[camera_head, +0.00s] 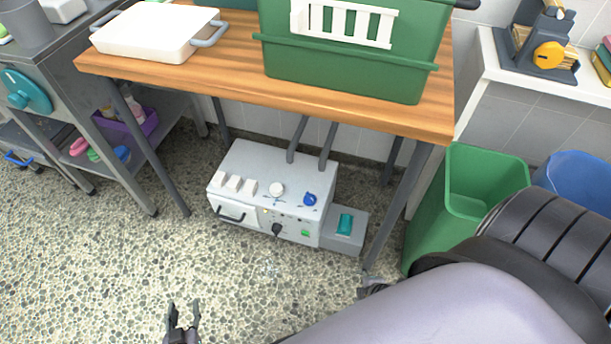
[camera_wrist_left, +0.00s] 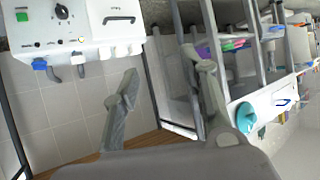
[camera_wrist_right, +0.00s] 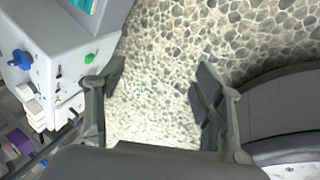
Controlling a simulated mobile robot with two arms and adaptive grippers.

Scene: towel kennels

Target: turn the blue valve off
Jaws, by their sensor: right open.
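The blue valve (camera_head: 310,199) is a small blue knob on top of a white-grey machine (camera_head: 240,163) under the wooden table. It also shows in the left wrist view (camera_wrist_left: 40,65) and the right wrist view (camera_wrist_right: 20,60). My left gripper (camera_head: 182,312) is open and empty, over the floor in front of the machine, apart from it. Its spread fingers show in the left wrist view (camera_wrist_left: 163,98). My right gripper (camera_head: 374,288) is mostly hidden behind my right arm, near the table's right front leg. In the right wrist view it is open and empty (camera_wrist_right: 157,90), with the machine to its left.
The wooden table (camera_head: 330,112) stands above the machine, with a green crate (camera_head: 345,72) and white tray (camera_head: 150,35) on it. Two grey pipes rise behind the machine. A green bin (camera_head: 485,165) stands right of the table leg. The pebbled floor in front is clear.

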